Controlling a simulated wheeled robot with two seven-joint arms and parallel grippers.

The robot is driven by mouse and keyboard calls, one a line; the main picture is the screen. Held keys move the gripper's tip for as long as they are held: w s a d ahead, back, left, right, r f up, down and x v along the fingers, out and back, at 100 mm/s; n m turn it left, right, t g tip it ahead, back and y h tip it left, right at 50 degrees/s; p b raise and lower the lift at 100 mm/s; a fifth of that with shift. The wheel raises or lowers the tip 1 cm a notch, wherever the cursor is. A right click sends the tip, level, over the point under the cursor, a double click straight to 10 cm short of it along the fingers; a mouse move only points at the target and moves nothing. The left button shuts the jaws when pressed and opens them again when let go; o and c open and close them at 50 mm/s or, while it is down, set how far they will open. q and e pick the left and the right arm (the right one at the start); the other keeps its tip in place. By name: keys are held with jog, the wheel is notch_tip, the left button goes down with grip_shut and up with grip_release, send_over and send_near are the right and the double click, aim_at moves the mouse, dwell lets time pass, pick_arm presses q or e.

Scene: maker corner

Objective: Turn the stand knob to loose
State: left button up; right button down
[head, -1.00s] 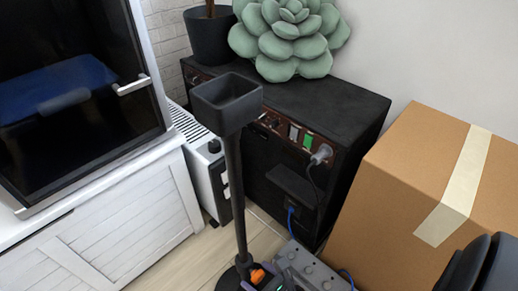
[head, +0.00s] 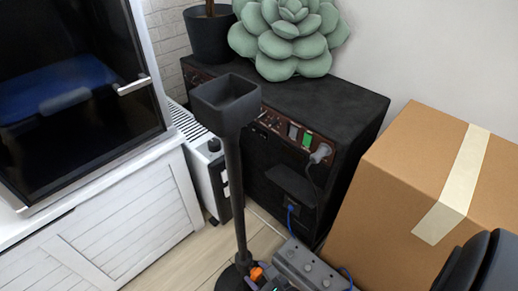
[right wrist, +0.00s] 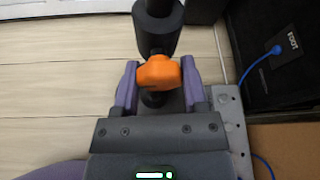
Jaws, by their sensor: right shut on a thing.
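The stand is a dark pole (head: 234,190) with a square open cup (head: 226,98) on top and a round base on the floor. Its orange knob (head: 257,273) sits low on the pole, and it also shows in the right wrist view (right wrist: 158,72). My right gripper (right wrist: 157,80) is shut on the knob, with one purple finger on each side of it. In the head view only a small part of this gripper (head: 259,277) shows at the bottom edge. The knob's far side is hidden. My left gripper is not in view.
A grey metal block with bolts (head: 308,264) lies close to the right of the stand base. A black cabinet (head: 345,110) with cables stands behind, and a cardboard box (head: 400,190) is at right. A white cabinet (head: 110,220) is at left. Some wooden floor is bare.

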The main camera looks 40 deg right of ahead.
jog(key=shift+n+h, duration=0.6)
jog(key=shift+n, duration=0.4)
jog(key=shift+f+n+h, duration=0.1)
jog(key=shift+n+h, duration=0.3)
jog(key=shift+n, duration=0.2)
jog(key=shift+a+n+t+h, duration=0.1)
jog(key=shift+n+t+h, duration=0.45)
jog(key=shift+n, duration=0.35)
jog(key=shift+n+t+h+b, duration=0.3)
jog(key=shift+n+h, duration=0.15)
jog(key=shift+n, duration=0.65)
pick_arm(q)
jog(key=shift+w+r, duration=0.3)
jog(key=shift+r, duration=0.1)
pick_arm(e)
jog(key=shift+n, duration=0.4)
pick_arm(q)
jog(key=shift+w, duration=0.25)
pick_arm(e)
jog(key=shift+h, duration=0.4)
jog(key=shift+c, duration=0.6)
grip_release()
